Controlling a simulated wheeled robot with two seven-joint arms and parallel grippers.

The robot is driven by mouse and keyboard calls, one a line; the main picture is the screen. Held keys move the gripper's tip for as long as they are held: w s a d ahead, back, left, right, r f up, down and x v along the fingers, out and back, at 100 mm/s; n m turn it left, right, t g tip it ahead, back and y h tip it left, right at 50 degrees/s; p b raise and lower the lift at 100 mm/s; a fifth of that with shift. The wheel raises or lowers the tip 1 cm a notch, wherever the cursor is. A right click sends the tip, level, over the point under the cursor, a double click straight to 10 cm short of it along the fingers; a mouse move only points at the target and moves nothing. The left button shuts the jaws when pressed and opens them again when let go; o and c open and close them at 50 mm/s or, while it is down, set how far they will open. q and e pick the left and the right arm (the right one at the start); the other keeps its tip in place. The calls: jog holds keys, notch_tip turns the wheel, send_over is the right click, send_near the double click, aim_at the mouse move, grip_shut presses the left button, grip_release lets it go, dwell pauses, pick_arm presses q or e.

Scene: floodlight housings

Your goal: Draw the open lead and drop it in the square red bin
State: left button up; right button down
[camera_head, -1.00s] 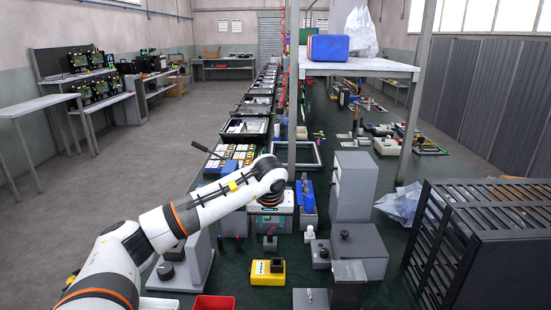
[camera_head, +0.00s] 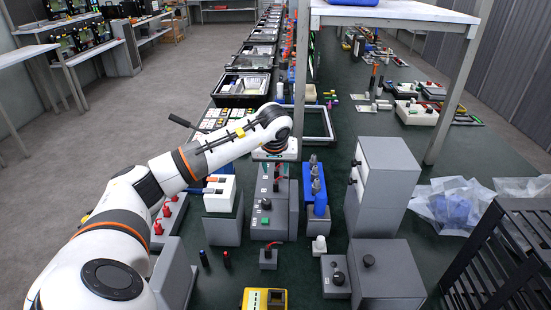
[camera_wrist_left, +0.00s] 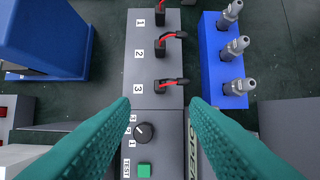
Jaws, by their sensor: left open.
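A grey tester (camera_head: 266,212) stands on the dark green bench in front of my left arm. In the left wrist view, its panel (camera_wrist_left: 132,60) has sockets numbered 1, 2 and 3, each with a black plug and red lead: lead 1 (camera_wrist_left: 160,14), lead 2 (camera_wrist_left: 168,42) and lead 3 (camera_wrist_left: 170,82). Below are a black knob (camera_wrist_left: 142,131), a green TEST button (camera_wrist_left: 144,168) and a display partly hidden by a finger, seeming to read OPEN. My left gripper (camera_wrist_left: 160,106) is open and empty, its teal fingers apart over the panel near lead 3. The red bin is not visible.
A blue block with metal fittings (camera_head: 315,190) stands close right of the tester. A white-topped grey box (camera_head: 222,215) stands to its left. A tall grey cabinet (camera_head: 385,185) is farther right. A yellow box (camera_head: 264,299) sits in front.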

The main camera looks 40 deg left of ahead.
aim_at(276, 183)
pick_arm(q)
jog(key=x, duration=0.8)
jog(key=shift+w+f, duration=0.1)
jog(key=shift+f, duration=0.3)
jog(key=shift+w+a+f, duration=0.15)
jog(key=shift+a+f, duration=0.05)
jog(key=shift+f, duration=0.25)
pick_arm(e)
jog(key=shift+w+r, duration=0.25)
jog(key=shift+w, duration=0.15)
jog(key=shift+a, duration=0.2)
pick_arm(q)
jog(key=shift+c, duration=1.3)
grip_shut()
jog(key=shift+r+p, duration=0.2)
jog(key=shift+p, duration=0.15)
pick_arm(e)
jog(key=shift+r, duration=0.15)
pick_arm(q)
jog(key=shift+r+p, duration=0.4)
jog(key=shift+r, duration=0.25)
pick_arm(e)
jog(key=shift+d+r, duration=0.25)
jog(key=shift+r, duration=0.15)
